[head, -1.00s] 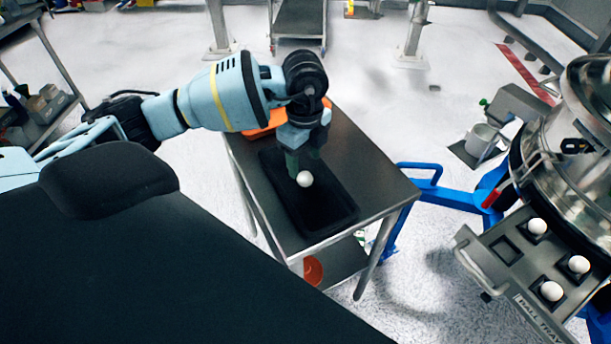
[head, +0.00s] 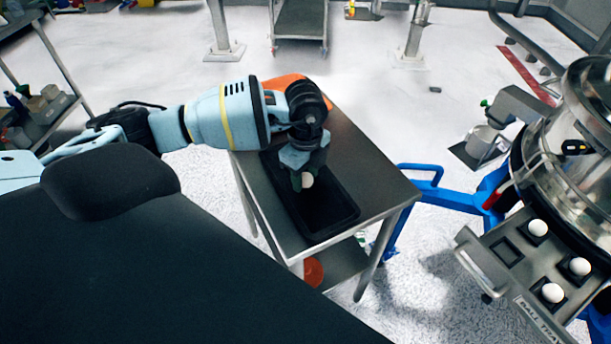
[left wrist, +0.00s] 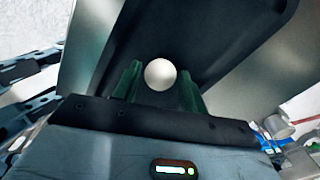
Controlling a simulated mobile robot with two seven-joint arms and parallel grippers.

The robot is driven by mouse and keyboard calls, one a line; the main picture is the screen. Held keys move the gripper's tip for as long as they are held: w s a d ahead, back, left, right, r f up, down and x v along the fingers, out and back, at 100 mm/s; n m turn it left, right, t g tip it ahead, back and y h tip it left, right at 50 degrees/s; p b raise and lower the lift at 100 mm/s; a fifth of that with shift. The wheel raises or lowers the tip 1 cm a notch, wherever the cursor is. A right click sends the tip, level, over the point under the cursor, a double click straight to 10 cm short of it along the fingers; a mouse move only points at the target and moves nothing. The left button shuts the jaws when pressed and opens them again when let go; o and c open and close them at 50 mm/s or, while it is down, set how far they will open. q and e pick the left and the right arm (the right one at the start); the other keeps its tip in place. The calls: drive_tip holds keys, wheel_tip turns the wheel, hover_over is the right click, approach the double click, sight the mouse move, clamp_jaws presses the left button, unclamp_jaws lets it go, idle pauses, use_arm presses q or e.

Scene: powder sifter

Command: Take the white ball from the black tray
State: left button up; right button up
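The white ball (head: 308,181) lies in the black tray (head: 328,212) on a metal cart. My left gripper (head: 305,176) reaches down into the tray from above, with its fingers at the ball. In the left wrist view the ball (left wrist: 160,74) sits between the tips of the two green fingers, with a narrow gap seen on each side. The fingers look open around it; contact is not clear. In the head view the gripper hides part of the ball. My right gripper is not in view.
The steel cart top (head: 375,180) is bare to the right of the tray. An orange object (head: 283,82) lies at its far end. At right, a ball tray (head: 512,275) holds three white balls and has one empty slot, below a steel sifter (head: 590,130).

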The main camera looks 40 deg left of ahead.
sight(306, 174)
use_arm(q)
drive_tip(key=c, duration=0.6)
drive_tip(key=shift+c, duration=0.2)
drive_tip(key=shift+r, duration=0.1)
drive_tip(key=shift+r, duration=0.6)
wheel_tip(306, 174, up, 2)
drive_tip(key=shift+r, duration=0.15)
drive_tip(key=s+r, duration=0.1)
drive_tip(key=s, duration=1.5)
drive_tip(key=shift+a+r, duration=0.15)
drive_tip(key=shift+a, duration=0.25)
